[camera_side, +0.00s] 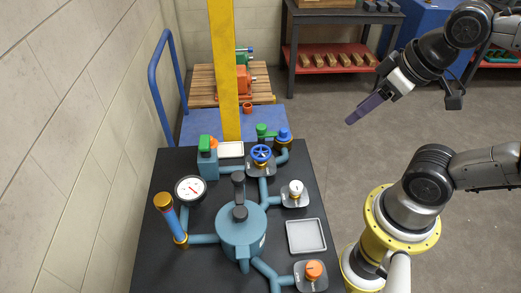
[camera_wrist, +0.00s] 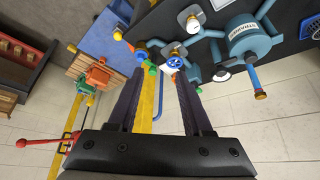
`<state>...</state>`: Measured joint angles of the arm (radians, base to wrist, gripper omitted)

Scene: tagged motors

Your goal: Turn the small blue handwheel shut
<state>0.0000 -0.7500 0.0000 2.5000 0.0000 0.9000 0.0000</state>
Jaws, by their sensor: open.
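The small blue handwheel (camera_side: 262,153) sits on a grey-blue pipe fitting near the back of the dark bench. It also shows in the wrist view (camera_wrist: 174,62), near the far ends of the fingers. My gripper (camera_side: 352,119) hangs in the air to the right of the bench, above and well apart from the handwheel. In the wrist view my gripper (camera_wrist: 160,76) has its two dark fingers spread, with nothing between them. How far the handwheel is turned cannot be told.
Around the wheel stand a blue cap (camera_side: 283,134), a green-topped block (camera_side: 205,144), a white knob (camera_side: 296,187) and an orange knob (camera_side: 313,269). A teal tank (camera_side: 241,233) stands in front. A yellow post (camera_side: 224,70) rises behind the bench.

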